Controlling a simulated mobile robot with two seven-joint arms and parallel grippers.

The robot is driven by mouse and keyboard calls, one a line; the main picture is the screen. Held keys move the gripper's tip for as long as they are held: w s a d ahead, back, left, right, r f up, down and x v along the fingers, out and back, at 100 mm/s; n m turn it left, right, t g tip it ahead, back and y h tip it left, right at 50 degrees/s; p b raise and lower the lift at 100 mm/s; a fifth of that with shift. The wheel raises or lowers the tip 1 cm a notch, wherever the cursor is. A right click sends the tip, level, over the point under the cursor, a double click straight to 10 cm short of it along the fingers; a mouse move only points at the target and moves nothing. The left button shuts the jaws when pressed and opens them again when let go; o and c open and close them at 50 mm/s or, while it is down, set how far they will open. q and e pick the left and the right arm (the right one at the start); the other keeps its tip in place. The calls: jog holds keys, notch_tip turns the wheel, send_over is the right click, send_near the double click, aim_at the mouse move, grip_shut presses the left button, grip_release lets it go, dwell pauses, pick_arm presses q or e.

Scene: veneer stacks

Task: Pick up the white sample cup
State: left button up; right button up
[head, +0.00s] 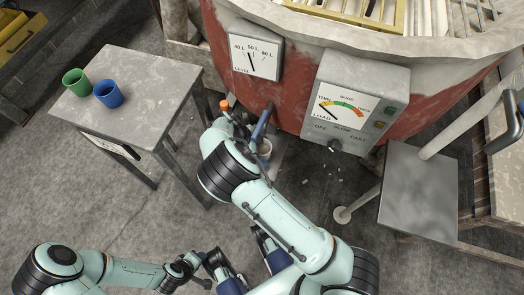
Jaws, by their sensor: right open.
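My right gripper (250,130) is open, with one blue finger close to the cup's upper edge. I cannot tell whether it touches the cup. My left arm comes in low at the left, and its gripper (240,268) is at the bottom middle, well away from the cup. Its fingers are partly hidden by my right arm.
A small grey table (135,75) at the left holds a green cup (76,82) and a blue cup (108,94). The red tank (290,95) carries a level gauge (256,52) and a control box (358,100). A grey metal stand (425,195) is at the right.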

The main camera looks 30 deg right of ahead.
jog(key=shift+d+f, duration=0.1)
jog(key=shift+f, duration=0.1)
pick_arm(q)
jog(key=shift+w, duration=0.1)
pick_arm(e)
jog(key=c, duration=1.1)
jog(key=shift+r, duration=0.1)
pick_arm(q)
jog(key=shift+s+r, duration=0.1)
jog(key=shift+s, duration=0.1)
pick_arm(e)
jog(key=shift+r, duration=0.15)
